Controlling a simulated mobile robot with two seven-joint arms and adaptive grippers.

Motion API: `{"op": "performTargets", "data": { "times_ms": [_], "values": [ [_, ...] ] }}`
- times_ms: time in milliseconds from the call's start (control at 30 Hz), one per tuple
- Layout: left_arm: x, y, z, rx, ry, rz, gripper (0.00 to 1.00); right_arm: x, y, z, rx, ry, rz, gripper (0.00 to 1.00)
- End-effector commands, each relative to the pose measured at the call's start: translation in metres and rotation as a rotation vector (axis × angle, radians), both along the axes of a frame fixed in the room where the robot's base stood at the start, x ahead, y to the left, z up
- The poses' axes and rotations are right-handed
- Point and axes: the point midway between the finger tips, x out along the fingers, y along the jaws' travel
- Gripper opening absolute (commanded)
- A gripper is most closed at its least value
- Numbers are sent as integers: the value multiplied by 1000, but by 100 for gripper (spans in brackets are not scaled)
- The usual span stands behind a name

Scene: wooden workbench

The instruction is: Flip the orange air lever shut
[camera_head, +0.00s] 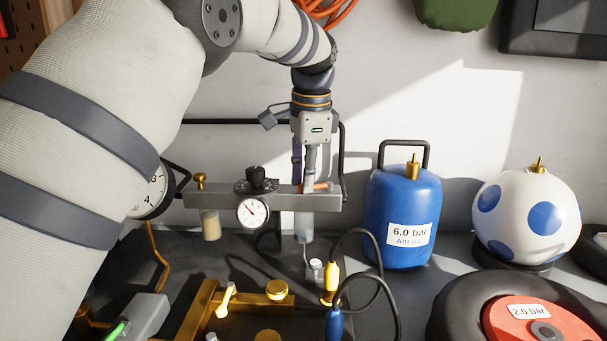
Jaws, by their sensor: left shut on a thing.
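The orange air lever (320,186) shows as a short orange piece at the right end of the grey manifold bar (225,203). It lies roughly level, pointing right. My left gripper (308,180) comes down over that end of the bar from above. Its jaws are shut at the lever, and the fingers hide part of it. A clear bowl (303,226) hangs below the bar there. A small round gauge (252,212) and a black knob (256,175) sit on the bar's middle. My right gripper is not in view.
A blue air cylinder (402,205) labelled 6.0 bar stands right of the bar. A white ball with blue spots (527,215) and a tyre on a red wheel (510,325) are farther right. Yellow and blue hose connectors (331,280) stand below the bar. A black pipe runs behind it.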

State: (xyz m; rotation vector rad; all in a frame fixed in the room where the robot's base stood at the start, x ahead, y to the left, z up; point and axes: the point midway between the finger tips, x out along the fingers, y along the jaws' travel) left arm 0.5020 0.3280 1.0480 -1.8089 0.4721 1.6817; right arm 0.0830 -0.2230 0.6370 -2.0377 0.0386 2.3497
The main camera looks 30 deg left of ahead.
Motion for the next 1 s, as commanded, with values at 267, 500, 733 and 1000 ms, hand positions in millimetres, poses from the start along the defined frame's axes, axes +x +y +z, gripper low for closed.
{"op": "performTargets", "data": {
  "times_ms": [267, 500, 733, 1000],
  "values": [
    [-6, -11, 1, 3, -1, 251, 0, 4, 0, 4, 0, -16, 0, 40],
    [-8, -18, -2, 1, 4, 387, 20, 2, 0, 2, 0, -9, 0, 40],
    [-7, -17, -2, 0, 4, 385, 28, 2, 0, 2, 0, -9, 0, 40],
    [-7, -20, 14, 0, -3, 383, 28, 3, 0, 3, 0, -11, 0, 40]
  ]
}}
